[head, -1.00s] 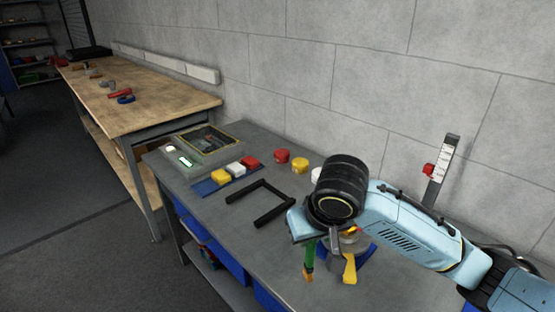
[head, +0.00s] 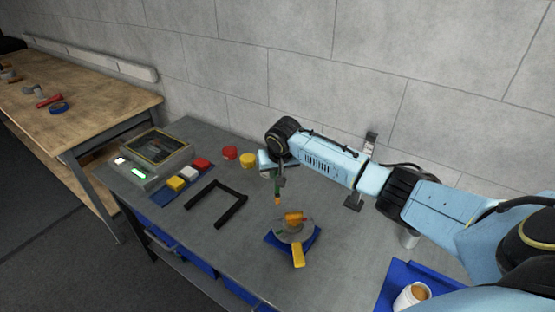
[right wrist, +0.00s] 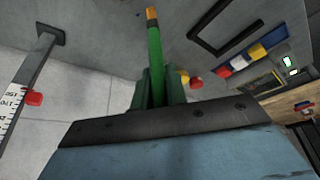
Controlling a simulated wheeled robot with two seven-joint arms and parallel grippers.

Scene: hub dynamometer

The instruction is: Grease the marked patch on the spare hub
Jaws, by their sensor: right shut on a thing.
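My right gripper (head: 279,178) is shut on a green brush (head: 277,189) with an orange-brown tip pointing down. The brush is above the bench, behind and left of the hub and apart from it. In the right wrist view the brush (right wrist: 155,50) runs out from between the fingers (right wrist: 157,90). A white tub with brown contents (head: 412,296) stands in a blue tray (head: 386,295) at lower right. My left gripper is out of view.
A black U-shaped frame (head: 203,203) lies left of the hub. Beyond it are coloured blocks on a blue strip (head: 184,185) and a panel with a lit green bar (head: 150,160). Red (head: 230,153) and yellow (head: 247,160) pieces lie near the wall. An upright scale post (head: 354,201) stands behind my arm.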

